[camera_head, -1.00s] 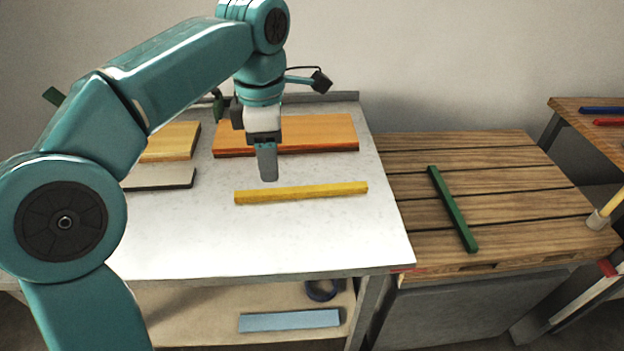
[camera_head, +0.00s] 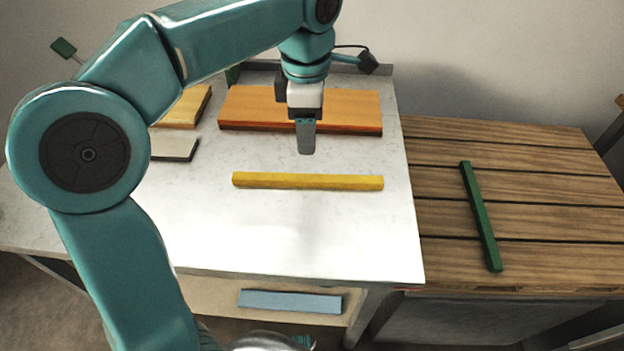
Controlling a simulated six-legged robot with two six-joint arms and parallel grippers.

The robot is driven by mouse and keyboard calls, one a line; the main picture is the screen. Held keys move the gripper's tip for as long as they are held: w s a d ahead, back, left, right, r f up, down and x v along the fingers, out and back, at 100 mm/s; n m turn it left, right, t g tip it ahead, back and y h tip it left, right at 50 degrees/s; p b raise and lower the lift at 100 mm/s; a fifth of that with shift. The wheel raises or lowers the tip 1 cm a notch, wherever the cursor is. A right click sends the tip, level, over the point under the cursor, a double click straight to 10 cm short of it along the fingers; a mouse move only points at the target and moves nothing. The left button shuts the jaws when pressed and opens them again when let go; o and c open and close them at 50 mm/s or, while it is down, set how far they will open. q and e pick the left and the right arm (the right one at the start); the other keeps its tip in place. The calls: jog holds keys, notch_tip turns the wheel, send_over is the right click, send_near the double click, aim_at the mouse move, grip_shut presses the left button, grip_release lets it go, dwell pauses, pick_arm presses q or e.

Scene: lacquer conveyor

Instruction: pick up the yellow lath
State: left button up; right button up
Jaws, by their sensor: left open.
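The yellow lath (camera_head: 308,182) lies flat on the white worktop, running left to right near its middle. My left gripper (camera_head: 306,140) hangs pointing down in front of the orange board, a little behind the lath in the picture and apart from it. It holds nothing that I can see. Its fingers show edge-on, one in front of the other, so the gap between them is hidden. My right gripper is not in view.
An orange board (camera_head: 300,106) lies behind the lath on the white worktop (camera_head: 290,235). Other boards lie at the left. A green lath (camera_head: 481,215) lies on the slatted wooden surface (camera_head: 555,225) at the right. A light blue bar (camera_head: 290,301) lies on the shelf below. The worktop in front of the lath is clear.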

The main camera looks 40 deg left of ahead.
pick_arm(q)
jog(key=b, duration=0.1)
send_over(307, 178)
notch_tip(307, 178, down, 5)
jog(key=shift+a+f, duration=0.15)
jog(key=shift+f, duration=0.05)
notch_tip(307, 178, down, 6)
jog(key=shift+w+b, duration=0.1)
jog(key=shift+b, duration=0.7)
jog(key=shift+r, duration=0.1)
grip_shut()
